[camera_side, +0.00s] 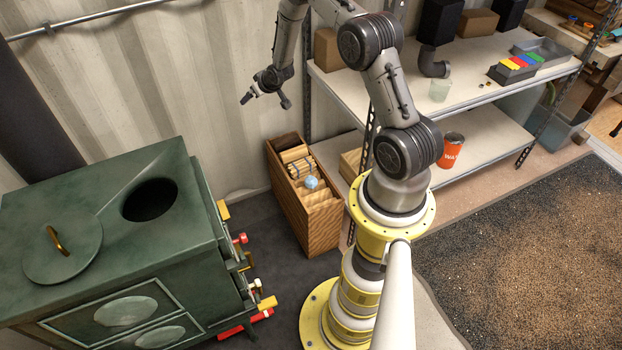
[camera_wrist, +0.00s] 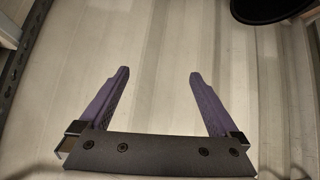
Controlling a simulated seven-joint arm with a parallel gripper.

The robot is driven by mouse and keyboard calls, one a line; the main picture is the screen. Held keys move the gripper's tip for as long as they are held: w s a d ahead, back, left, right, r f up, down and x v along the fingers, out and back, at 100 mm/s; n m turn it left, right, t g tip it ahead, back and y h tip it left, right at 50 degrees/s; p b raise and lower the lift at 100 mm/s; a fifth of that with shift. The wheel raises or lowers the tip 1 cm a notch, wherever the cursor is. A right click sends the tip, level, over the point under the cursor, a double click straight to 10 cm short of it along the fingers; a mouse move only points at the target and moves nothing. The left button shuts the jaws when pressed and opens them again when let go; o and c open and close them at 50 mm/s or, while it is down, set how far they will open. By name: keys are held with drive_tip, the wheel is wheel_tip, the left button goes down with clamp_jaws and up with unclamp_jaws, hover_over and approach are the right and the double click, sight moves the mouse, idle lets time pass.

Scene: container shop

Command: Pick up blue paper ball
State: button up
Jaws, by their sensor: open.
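A small blue paper ball (camera_side: 311,182) lies in the top of a narrow wooden box (camera_side: 307,215), among light wooden pieces. My gripper (camera_side: 264,101) is up in front of the corrugated wall, above and to the left of the box, well apart from the ball. In the wrist view my gripper (camera_wrist: 157,83) has its two purple fingers spread, with nothing between them. The ball does not show in the wrist view; only the pale wall is behind the fingers.
A green stove (camera_side: 110,240) with a round opening stands at the left, its lid (camera_side: 62,250) lying on top. A metal shelf (camera_side: 470,95) stands right of the box, holding a grey tray (camera_side: 512,70) and a glass (camera_side: 440,90). An orange can (camera_side: 453,150) sits on the lower shelf.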

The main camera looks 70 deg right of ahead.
drive_tip(key=s+d+f+m+g, duration=0.2)
drive_tip(key=s+f, duration=0.6)
drive_tip(key=f, duration=0.5)
drive_tip(key=m+g+y, duration=0.2)
approach(311, 178)
drive_tip(key=shift+x, duration=5.35)
drive_tip(key=shift+s, duration=0.1)
drive_tip(key=c, duration=1.4)
